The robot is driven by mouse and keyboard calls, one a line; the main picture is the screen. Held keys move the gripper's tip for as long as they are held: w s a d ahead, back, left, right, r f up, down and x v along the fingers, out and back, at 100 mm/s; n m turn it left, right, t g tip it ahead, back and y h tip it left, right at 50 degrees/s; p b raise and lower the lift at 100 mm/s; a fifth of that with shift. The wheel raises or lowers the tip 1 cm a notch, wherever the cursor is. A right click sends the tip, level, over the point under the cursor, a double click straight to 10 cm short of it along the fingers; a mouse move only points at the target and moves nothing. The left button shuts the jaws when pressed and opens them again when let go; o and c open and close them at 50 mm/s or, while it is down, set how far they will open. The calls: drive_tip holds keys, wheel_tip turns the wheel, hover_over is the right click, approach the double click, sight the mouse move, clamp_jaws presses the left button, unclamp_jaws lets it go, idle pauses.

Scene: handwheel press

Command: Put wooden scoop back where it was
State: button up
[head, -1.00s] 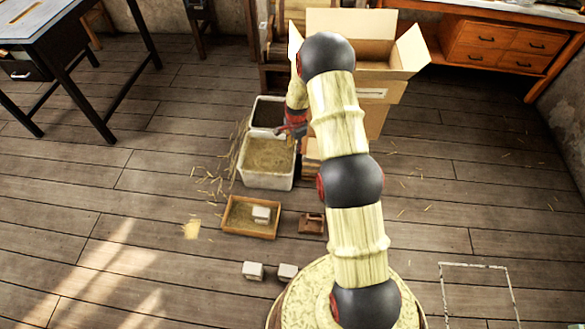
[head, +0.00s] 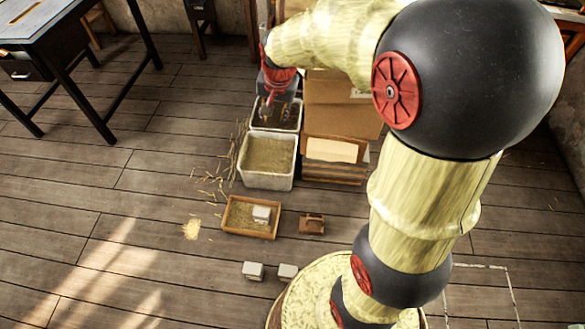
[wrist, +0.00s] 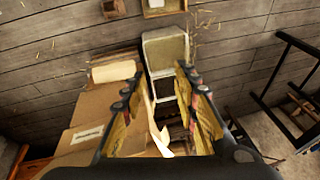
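I cannot clearly make out a wooden scoop in either view. My gripper (head: 274,108) points down over the rear bin (head: 288,128), which has a white rim and dark inside. In the wrist view the two fingers (wrist: 165,105) stand wide apart, with no object clearly held between them. A pale curved strip (wrist: 159,135) shows between the fingers; I cannot tell whether it is a box flap or something else. Part of the rear bin is hidden by my gripper.
A straw-filled bin (head: 267,181) stands in front of the rear bin. A cardboard box (head: 340,105) stands to the right. A wooden tray (head: 232,230) with a pale block, a small brown wooden piece (head: 312,224) and two pale blocks (head: 253,270) lie nearer.

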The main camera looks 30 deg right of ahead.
drive_tip(key=s+a+r+n, duration=0.3)
drive_tip(key=s, duration=0.5)
drive_tip(key=s+a+r+n+t, duration=0.1)
drive_tip(key=s+a+r+n, duration=0.1)
drive_tip(key=s, duration=0.6)
drive_tip(key=s+a+r+n+t, duration=0.1)
drive_tip(key=s+a+r+n, duration=0.2)
drive_tip(key=s, duration=0.6)
drive_tip(key=shift+a+r+n+y, duration=0.3)
drive_tip(key=shift+a+r+n, duration=0.1)
drive_tip(key=shift+r, duration=0.4)
drive_tip(key=shift+r+p, duration=1.3)
